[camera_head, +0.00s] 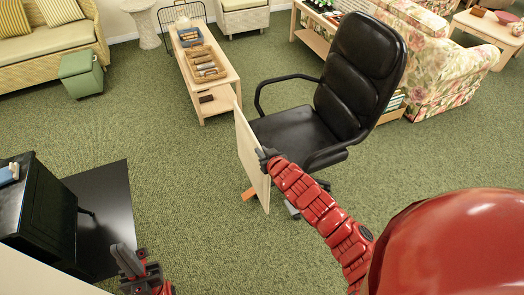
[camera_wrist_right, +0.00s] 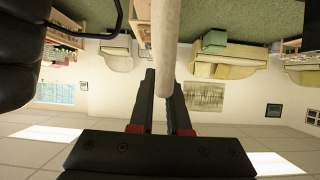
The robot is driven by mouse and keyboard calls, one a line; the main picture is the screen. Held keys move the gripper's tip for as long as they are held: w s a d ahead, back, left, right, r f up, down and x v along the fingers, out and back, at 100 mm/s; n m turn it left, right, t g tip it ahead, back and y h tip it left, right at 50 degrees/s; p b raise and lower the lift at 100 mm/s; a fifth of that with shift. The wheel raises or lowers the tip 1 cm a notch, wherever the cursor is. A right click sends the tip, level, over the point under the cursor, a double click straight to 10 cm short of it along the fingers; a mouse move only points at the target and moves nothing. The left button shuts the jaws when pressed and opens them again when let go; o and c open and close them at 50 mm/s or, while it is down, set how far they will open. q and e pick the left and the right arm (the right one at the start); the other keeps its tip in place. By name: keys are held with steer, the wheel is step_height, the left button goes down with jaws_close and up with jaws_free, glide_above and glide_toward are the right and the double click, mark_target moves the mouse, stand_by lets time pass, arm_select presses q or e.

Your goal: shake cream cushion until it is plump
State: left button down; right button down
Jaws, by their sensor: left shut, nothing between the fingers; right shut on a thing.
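The cream cushion (camera_head: 247,155) hangs upright in front of the black chair, seen nearly edge-on, and looks thin and flat like a panel. My right gripper (camera_head: 266,158) is shut on its near right edge. In the right wrist view the cushion (camera_wrist_right: 166,45) shows as a narrow cream strip running up from between the fingers (camera_wrist_right: 167,100). My left gripper (camera_head: 124,258) is low at the bottom left, shut and empty, well apart from the cushion.
A black office chair (camera_head: 305,128) stands close behind the cushion. A low wooden table (camera_head: 222,97) with trays is beyond it. A black cabinet (camera_head: 45,205) is at left. Green carpet (camera_head: 165,150) is clear between them. A wicker sofa (camera_head: 50,60) with striped cushions is at the far left.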

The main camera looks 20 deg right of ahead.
step_height(320, 180, up, 5)
step_height(320, 180, down, 5)
steer(key=shift+s+a+r, duration=0.1)
steer(key=shift+a+r, duration=0.05)
steer(key=shift+r, duration=0.05)
steer(key=r, duration=0.4)
steer(key=shift+w+d+r, duration=0.2)
steer(key=shift+r, duration=0.15)
step_height(320, 180, down, 5)
steer(key=shift+s+a+f, duration=0.1)
steer(key=shift+s+f, duration=0.05)
steer(key=shift+f, duration=0.05)
steer(key=shift+r, duration=0.2)
